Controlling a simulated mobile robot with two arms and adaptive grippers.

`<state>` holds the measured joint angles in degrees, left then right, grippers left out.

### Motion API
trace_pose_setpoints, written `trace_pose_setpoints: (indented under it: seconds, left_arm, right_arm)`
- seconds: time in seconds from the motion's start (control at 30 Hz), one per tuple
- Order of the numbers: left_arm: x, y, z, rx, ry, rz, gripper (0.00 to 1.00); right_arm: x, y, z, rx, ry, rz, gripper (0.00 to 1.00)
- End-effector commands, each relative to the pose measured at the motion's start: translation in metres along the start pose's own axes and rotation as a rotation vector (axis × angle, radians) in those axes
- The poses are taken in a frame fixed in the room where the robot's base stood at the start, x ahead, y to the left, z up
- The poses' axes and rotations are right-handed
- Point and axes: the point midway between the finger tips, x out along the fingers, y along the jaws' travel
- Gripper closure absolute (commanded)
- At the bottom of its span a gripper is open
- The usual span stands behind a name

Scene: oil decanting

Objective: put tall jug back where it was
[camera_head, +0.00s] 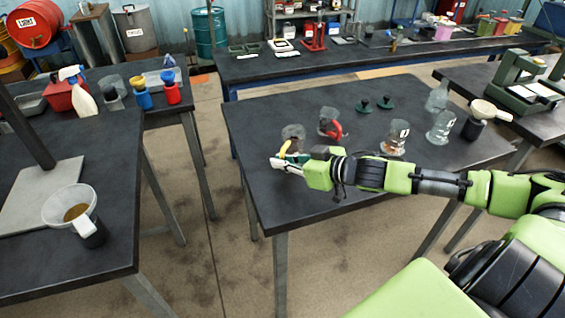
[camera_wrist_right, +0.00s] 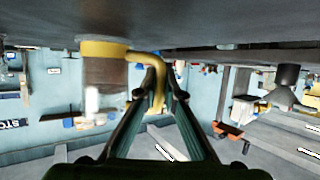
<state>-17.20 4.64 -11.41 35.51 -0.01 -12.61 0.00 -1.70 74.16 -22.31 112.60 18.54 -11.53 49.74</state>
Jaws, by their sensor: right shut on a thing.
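A clear jug with a yellow handle (camera_head: 293,133) is at the left part of the middle black table (camera_head: 262,195). In the right wrist view, which looks upside down, the jug (camera_wrist_right: 105,72) shows a yellow band and brown liquid inside. My right gripper (camera_head: 288,164) is shut on its yellow handle; the fingers (camera_wrist_right: 157,85) close around the handle in the wrist view. The jug looks upright, and I cannot tell whether its base touches the table. My gripper hides its lower part in the head view. My left gripper is not in view.
A red-handled jug (camera_head: 328,122) stands close behind the held jug. A labelled jug (camera_head: 394,137), a labelled clear beaker (camera_head: 441,127) and a flask (camera_head: 437,97) stand farther right. The table's front left is clear.

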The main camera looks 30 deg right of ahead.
Motion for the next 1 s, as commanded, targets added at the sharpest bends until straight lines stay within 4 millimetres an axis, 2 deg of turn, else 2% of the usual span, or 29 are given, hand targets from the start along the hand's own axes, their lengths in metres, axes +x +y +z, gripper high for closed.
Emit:
trace_pose_setpoints:
  seconds: [0.47,0.5,0.57,1.0]
  left_arm:
    - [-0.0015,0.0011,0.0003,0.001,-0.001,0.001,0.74]
    - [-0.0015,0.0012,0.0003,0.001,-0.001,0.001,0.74]
    - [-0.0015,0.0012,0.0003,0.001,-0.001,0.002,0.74]
    - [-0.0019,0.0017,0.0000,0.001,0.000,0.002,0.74]
  right_arm:
    - [0.0039,0.0002,0.0083,-0.002,0.003,0.000,1.00]
    - [0.0039,0.0002,0.0094,-0.002,0.001,0.001,0.87]
    - [0.0038,0.0003,0.0093,-0.002,0.001,0.001,0.75]
    - [0.0012,0.0006,0.0076,-0.002,-0.001,0.002,0.75]
